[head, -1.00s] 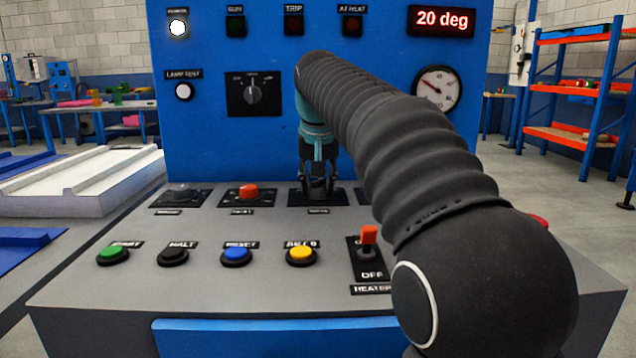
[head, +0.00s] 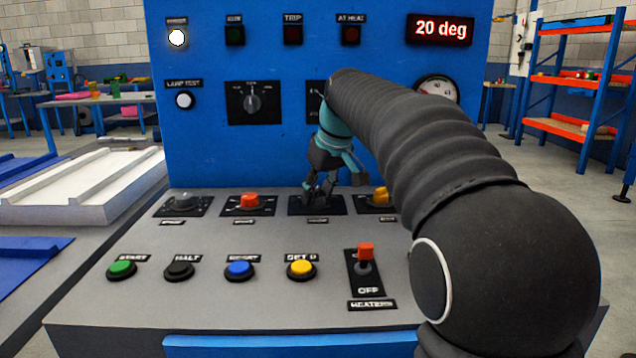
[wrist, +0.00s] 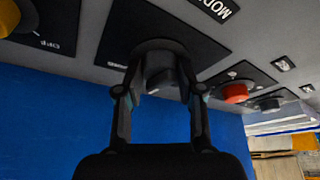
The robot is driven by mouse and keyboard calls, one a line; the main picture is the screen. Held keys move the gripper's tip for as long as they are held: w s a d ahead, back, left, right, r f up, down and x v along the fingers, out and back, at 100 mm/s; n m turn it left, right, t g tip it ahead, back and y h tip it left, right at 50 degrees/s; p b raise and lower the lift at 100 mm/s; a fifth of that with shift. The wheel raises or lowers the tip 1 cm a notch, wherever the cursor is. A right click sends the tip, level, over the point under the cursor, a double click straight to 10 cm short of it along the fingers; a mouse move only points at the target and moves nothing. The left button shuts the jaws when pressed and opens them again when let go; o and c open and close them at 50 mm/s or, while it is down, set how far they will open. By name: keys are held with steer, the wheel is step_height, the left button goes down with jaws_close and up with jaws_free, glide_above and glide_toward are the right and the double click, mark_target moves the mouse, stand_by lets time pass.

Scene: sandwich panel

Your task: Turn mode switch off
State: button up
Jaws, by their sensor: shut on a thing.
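The mode switch is a dark round knob on a black plate, seen in the wrist view (wrist: 160,72) between my fingers, with a partly cut-off label starting "MOD" beside the plate. In the head view its black plate (head: 335,208) lies on the sloping console, and my fingers hide most of the knob. My gripper (head: 320,193) is shut on the knob, one finger on each side, and leans over to one side. The direction of the knob's pointer cannot be made out.
An orange-red knob (head: 250,201) and a grey knob (head: 183,203) are to the left, a yellow knob (head: 380,196) close on the right. Push buttons and the red-tipped heater lever (head: 366,254) sit in front. The blue upright panel (head: 210,150) stands close behind.

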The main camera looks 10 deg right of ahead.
steer(key=shift+n+y+p, duration=0.3)
steer(key=shift+n+p, duration=0.15)
steer(key=shift+n, duration=0.45)
steer(key=o, duration=1.1)
steer(key=shift+o, duration=0.2)
steer(key=v, duration=1.2)
steer(key=shift+w, duration=0.25)
steer(key=shift+d+r+g, duration=0.1)
steer(key=shift+g, duration=0.2)
